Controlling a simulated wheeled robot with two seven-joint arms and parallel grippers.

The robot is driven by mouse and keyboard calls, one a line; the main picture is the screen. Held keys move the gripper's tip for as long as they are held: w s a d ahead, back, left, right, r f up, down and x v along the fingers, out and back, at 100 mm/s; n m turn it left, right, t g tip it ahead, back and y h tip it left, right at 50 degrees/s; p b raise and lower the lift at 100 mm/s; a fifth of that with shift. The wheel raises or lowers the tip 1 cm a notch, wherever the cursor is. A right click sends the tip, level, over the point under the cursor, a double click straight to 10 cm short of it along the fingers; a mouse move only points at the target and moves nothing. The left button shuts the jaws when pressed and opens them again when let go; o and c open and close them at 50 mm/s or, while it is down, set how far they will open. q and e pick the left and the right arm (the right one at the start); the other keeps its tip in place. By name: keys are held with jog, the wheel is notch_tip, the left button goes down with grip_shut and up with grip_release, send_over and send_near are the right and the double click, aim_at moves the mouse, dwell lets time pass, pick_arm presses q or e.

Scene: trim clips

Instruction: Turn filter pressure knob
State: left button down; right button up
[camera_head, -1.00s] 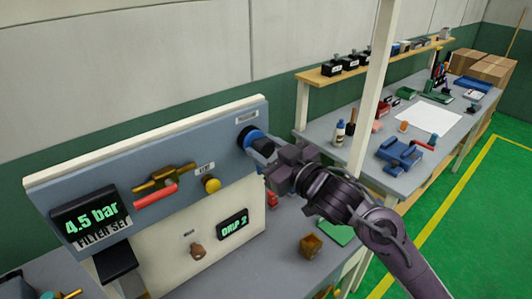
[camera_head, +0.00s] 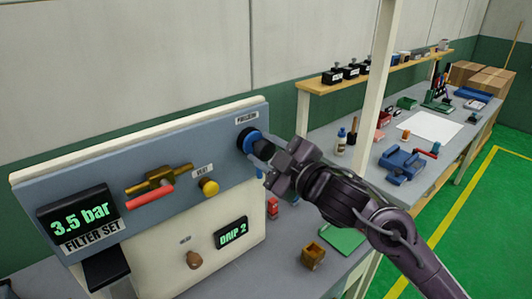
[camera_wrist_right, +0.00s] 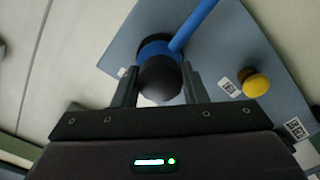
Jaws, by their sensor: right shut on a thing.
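The filter pressure knob is a dark round knob (camera_wrist_right: 160,78) on a blue collar (camera_head: 247,140), at the upper right of the grey-blue panel (camera_head: 100,165). My right gripper (camera_head: 265,155) reaches it from the right and is shut on it. In the right wrist view the knob sits between the two dark fingers (camera_wrist_right: 160,90); a blue pipe runs from the collar. The filter set display (camera_head: 80,213) at the panel's left reads 3.5 bar. My left gripper is not in view.
A yellow knob (camera_head: 209,187) and a valve with a red handle (camera_head: 150,195) are on the panel left of my gripper. Below are a "DRIP 2" display (camera_head: 230,233) and a brown knob (camera_head: 194,260). A small brown box (camera_head: 313,256) stands on the bench.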

dwell(0.3)
jog(key=o, duration=1)
jog(key=shift+c, duration=0.2)
jog(key=shift+d, duration=0.1)
jog(key=shift+s+d+f, duration=0.1)
jog(key=shift+s+d, duration=0.05)
jog(key=shift+s, duration=0.15)
jog(key=b+v, duration=0.2)
jog(key=v, duration=0.5)
